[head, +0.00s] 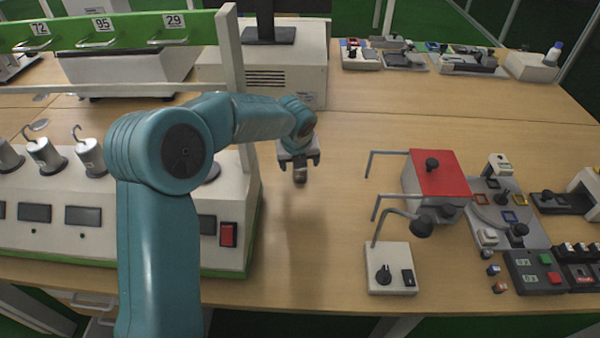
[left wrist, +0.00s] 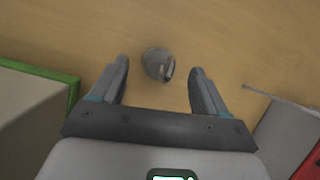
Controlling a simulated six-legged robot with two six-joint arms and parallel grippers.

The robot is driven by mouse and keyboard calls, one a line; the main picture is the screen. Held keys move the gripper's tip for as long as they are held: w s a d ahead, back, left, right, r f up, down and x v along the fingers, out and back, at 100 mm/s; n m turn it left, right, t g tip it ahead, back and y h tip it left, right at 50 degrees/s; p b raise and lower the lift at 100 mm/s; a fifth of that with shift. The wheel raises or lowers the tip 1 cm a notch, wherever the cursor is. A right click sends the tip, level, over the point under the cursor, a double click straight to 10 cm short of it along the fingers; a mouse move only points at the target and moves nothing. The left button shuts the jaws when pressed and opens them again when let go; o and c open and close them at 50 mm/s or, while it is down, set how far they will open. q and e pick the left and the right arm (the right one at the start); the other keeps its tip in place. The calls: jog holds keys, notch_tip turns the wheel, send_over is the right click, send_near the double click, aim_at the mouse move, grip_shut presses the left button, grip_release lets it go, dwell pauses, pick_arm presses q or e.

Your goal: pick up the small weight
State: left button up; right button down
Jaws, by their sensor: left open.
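The small weight (left wrist: 155,62) is a grey metal cylinder with a hook or stem on top. In the left wrist view it lies between and slightly beyond the fingertips, over the wooden table. In the head view the small weight (head: 300,175) shows just below my left gripper (head: 300,163). My left gripper is open, and its two dark fingers also show in the left wrist view (left wrist: 160,72), apart on either side of the weight. I cannot tell how far above the weight the fingers are. My right gripper is not in view.
A white test machine (head: 130,220) with several hooked weights (head: 90,155) stands at left, under a green numbered rack (head: 110,30). A red-topped box (head: 436,175) and a white switch box (head: 390,270) stand at right. The table around the gripper is clear.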

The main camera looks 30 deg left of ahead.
aim_at(299, 176)
pick_arm(q)
jog(key=x, duration=0.3)
jog(key=shift+w+a+f, duration=0.1)
jog(key=shift+c, duration=0.9)
grip_shut()
jog(key=shift+r, duration=0.25)
